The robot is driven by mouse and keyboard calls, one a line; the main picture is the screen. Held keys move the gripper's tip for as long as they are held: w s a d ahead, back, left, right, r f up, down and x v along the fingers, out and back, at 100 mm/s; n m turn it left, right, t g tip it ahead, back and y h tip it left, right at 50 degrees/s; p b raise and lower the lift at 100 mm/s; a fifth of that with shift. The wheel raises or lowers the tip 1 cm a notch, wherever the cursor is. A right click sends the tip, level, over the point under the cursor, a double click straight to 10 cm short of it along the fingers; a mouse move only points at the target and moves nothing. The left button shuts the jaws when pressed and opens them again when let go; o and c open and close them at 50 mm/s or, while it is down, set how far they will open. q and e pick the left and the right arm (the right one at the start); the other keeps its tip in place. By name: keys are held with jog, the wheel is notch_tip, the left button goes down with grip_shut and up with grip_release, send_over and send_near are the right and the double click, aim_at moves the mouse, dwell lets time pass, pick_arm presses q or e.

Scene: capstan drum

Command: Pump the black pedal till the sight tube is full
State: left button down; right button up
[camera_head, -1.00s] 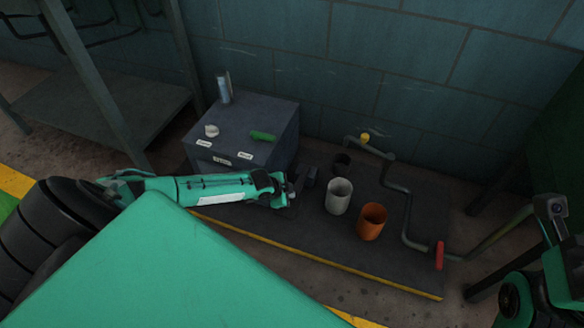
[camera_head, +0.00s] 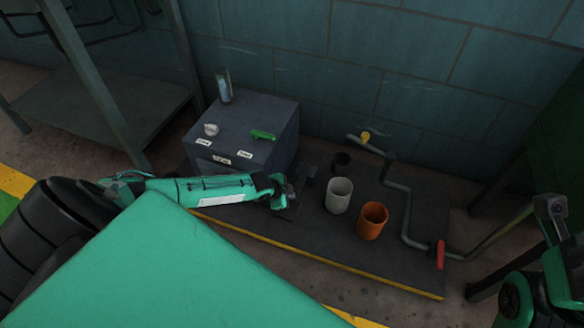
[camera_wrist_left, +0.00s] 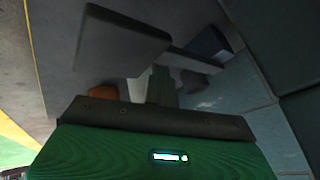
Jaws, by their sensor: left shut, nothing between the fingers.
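The black pedal (camera_head: 309,182) is a small dark block on the dark base plate, just right of my left gripper (camera_head: 288,193) in the head view. A flat dark plate, which looks like the pedal, fills the upper left of the left wrist view (camera_wrist_left: 125,42). My left gripper is shut and empty, low beside the pedal; I cannot tell if they touch.
The grey box (camera_head: 270,150) carries a green handle (camera_head: 263,134), a pale knob (camera_head: 211,129) and labels. A white cup (camera_head: 338,196) and an orange cup (camera_head: 372,220) stand right of the pedal. A bent pipe (camera_head: 407,205) has yellow and red (camera_head: 440,254) parts.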

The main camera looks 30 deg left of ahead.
pick_arm(q)
jog(key=shift+s+d+f+b, duration=0.1)
jog(key=shift+s+f+b, duration=0.15)
jog(key=shift+f, duration=0.35)
jog(key=shift+s+d+f+b, duration=0.15)
jog(key=shift+s+f, duration=0.15)
jog(key=shift+f, duration=0.25)
dwell(0.7)
jog(key=shift+a+r, duration=0.1)
jog(key=shift+w+a+r+p, duration=0.1)
jog(key=shift+w+r+p, duration=0.1)
jog(key=shift+r+p, duration=1.1)
jog(key=shift+w+r+p, duration=0.2)
jog(key=shift+r+p, duration=1.1)
jog(key=shift+w+r, duration=0.1)
jog(key=shift+r, duration=0.35)
jog(key=shift+w+a, duration=0.1)
jog(key=shift+w+r, duration=0.1)
jog(key=shift+r, duration=0.05)
jog(key=r+p, duration=0.2)
jog(key=w+r+p, duration=0.1)
jog(key=r+p, duration=0.1)
jog(key=shift+a+r, duration=0.15)
jog(key=shift+r, duration=0.25)
